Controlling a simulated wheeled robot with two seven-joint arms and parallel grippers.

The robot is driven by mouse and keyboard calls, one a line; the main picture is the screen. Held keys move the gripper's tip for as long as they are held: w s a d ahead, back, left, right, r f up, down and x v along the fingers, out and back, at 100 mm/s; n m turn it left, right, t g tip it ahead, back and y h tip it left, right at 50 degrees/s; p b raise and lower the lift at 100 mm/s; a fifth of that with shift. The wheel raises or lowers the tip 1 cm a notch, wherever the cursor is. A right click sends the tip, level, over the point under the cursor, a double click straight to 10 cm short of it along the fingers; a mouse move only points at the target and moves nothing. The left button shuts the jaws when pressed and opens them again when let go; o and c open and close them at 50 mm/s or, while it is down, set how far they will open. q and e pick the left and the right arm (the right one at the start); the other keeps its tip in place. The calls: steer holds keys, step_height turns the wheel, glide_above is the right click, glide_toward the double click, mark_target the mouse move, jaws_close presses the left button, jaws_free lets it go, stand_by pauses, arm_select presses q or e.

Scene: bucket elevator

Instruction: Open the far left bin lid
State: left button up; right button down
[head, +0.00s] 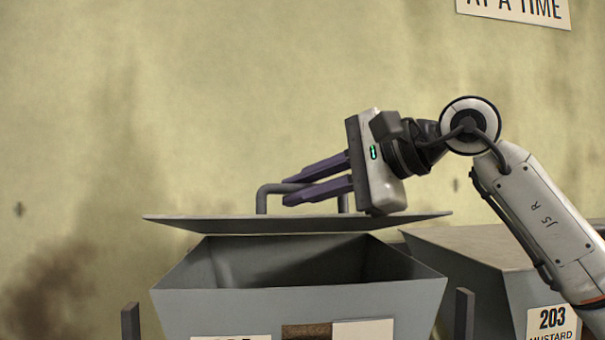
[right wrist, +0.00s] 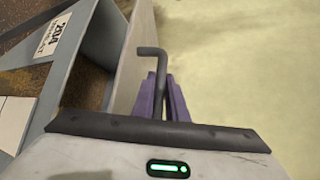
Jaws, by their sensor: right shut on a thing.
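The grey bin (head: 300,303) stands at the lower middle of the head view, with its lid (head: 220,224) raised above the rim. A dark gap and the inside walls show between lid and bin. The lid has a bent bar handle (head: 262,202), also seen in the right wrist view (right wrist: 161,70). My right gripper (head: 286,190) comes in from the right above the lid, its purple fingers shut on the handle. In the right wrist view the fingers (right wrist: 161,95) lie on both sides of the bar. My left gripper is not in view.
A second bin with a closed lid (head: 470,246) and a label (head: 551,322) reading 203 mustard stands at the right. A 204 label (right wrist: 52,37) shows in the right wrist view. A plain stained wall (head: 200,100) with a sign (head: 515,10) is behind.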

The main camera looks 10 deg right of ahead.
steer(key=w+r+m+g+p, duration=0.1)
steer(key=w+r+p, duration=0.5)
steer(key=r+p, duration=0.5)
steer(key=shift+w+p, duration=0.4)
steer(key=shift+p, duration=0.95)
